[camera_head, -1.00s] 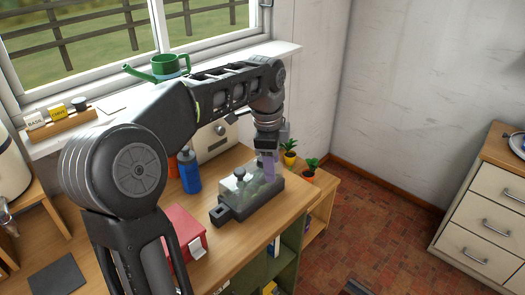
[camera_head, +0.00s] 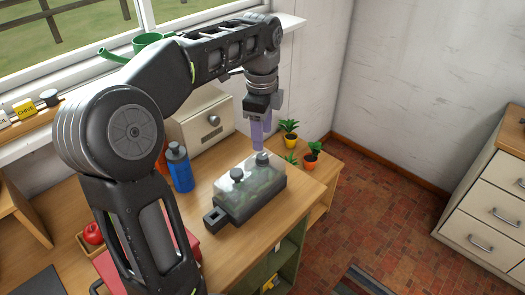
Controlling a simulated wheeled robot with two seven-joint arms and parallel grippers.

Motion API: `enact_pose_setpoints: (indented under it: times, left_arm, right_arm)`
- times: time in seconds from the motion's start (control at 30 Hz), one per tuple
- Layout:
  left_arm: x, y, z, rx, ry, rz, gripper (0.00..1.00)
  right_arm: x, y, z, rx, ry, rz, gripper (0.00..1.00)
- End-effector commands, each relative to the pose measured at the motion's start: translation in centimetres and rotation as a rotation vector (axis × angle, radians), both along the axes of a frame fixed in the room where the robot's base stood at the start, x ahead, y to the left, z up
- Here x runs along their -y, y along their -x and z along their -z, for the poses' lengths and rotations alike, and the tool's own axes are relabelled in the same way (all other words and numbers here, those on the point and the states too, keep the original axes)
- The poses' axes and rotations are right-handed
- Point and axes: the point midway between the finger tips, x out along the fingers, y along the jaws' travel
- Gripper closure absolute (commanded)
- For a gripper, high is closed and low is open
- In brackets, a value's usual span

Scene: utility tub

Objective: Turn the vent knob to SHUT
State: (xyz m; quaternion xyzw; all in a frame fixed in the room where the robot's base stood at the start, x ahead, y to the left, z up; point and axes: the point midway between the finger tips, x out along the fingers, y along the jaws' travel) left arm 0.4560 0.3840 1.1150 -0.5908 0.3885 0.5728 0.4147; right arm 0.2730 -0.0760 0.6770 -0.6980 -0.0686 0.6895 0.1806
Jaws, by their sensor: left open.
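The utility tub (camera_head: 250,207) stands on the wooden worktop, with a clear lid over a grey base and a block with a square opening at its near left end. Two dark round knobs stand on the lid: a near left knob (camera_head: 237,174) and a far right knob (camera_head: 263,158). I cannot read any SHUT mark or tell which is the vent knob. My left gripper (camera_head: 258,148) points down, its purple fingers open and empty, just above and behind the far right knob. Whether they touch it is unclear. My right gripper is out of view.
Small potted plants (camera_head: 312,154) sit on a lower shelf to the right. A red box (camera_head: 112,270) lies partly behind my left arm.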

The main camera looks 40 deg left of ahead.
Motion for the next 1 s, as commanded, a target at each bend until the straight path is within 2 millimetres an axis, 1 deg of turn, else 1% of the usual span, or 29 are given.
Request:
enact_pose_setpoints:
  times: [0.17, 0.4, 0.5, 0.63, 0.83, 0.87, 1.0]
  left_arm:
    - [0.0, 0.0, 2.1, -0.003, 0.001, -0.001, 0.49]
    - [-0.1, -0.2, 5.8, -0.004, 0.0, 0.0, 0.49]
    - [-0.1, -0.2, 6.7, -0.001, -0.001, 0.0, 0.49]
    - [-0.1, -0.3, 7.3, -0.001, 0.0, 0.0, 0.49]
    - [-0.1, -0.3, 7.4, 0.0, 0.0, 0.0, 0.49]
    - [-0.1, -0.3, 7.4, 0.0, 0.0, 0.0, 0.5]
    - [-0.1, -0.3, 7.3, 0.0, 0.0, 0.0, 0.62]
  right_arm:
    - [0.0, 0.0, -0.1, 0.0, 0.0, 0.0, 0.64]
    - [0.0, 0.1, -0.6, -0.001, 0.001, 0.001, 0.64]
    - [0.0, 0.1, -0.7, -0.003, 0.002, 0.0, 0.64]
    - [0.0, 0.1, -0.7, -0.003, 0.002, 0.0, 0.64]
    - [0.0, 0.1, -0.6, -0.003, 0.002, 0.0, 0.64]
    - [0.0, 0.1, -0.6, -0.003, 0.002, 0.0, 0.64]
    - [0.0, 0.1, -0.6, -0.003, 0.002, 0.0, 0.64]
